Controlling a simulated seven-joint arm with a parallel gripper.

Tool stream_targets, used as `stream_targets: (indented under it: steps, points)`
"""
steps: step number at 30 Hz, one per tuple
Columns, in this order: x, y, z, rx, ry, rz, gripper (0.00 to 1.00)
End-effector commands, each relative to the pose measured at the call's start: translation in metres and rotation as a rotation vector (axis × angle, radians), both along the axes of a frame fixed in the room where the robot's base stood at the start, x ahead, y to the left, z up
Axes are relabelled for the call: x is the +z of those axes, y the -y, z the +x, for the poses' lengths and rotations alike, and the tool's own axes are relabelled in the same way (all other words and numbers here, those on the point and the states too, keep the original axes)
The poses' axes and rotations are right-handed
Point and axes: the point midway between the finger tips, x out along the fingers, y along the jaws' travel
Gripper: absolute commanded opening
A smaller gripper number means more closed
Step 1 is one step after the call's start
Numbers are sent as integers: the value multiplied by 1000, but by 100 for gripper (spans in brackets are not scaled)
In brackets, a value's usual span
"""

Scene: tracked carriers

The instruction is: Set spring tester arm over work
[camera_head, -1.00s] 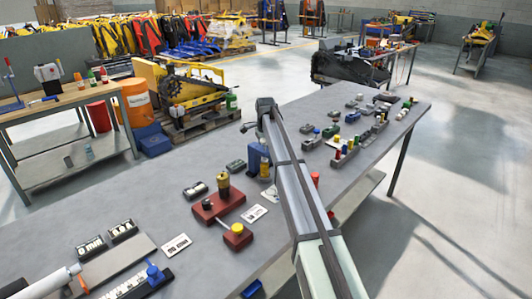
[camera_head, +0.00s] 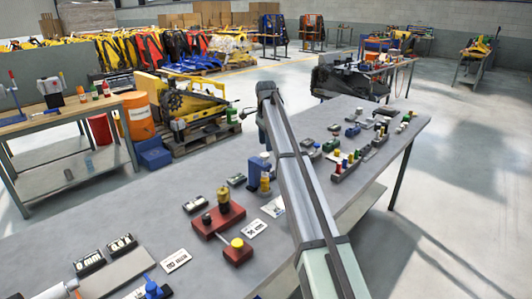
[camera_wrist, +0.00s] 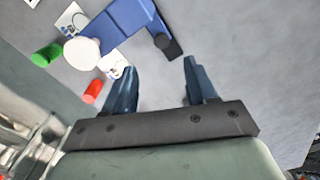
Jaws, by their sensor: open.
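A blue device (camera_wrist: 115,22) with a white round part (camera_wrist: 82,52) and a bent blue arm ending in a black tip (camera_wrist: 172,48) lies ahead of my gripper in the wrist view; it looks like the spring tester, though I cannot confirm this. A blue upright device (camera_head: 255,170) on the bench in the head view may be the same thing, partly hidden by my arm. My gripper (camera_wrist: 159,67) is open and empty, with the black tip just beyond the gap between its fingers. In the head view, its fingers are mostly hidden behind my arm.
A red base with brass and yellow knobs (camera_head: 221,221) stands left of my arm on the grey bench (camera_head: 130,218). Green (camera_wrist: 47,54) and red (camera_wrist: 93,92) cylinders lie left of the fingers in the wrist view. Several small parts crowd the bench's right half.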

Motion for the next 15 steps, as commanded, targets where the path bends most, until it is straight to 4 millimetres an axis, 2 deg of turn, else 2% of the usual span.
stream_targets:
  steps: [6, 15]
  points:
    - [19, 0, 0, 0, 0, 0, 57]
    - [22, 0, 0, 0, 0, 0, 57]
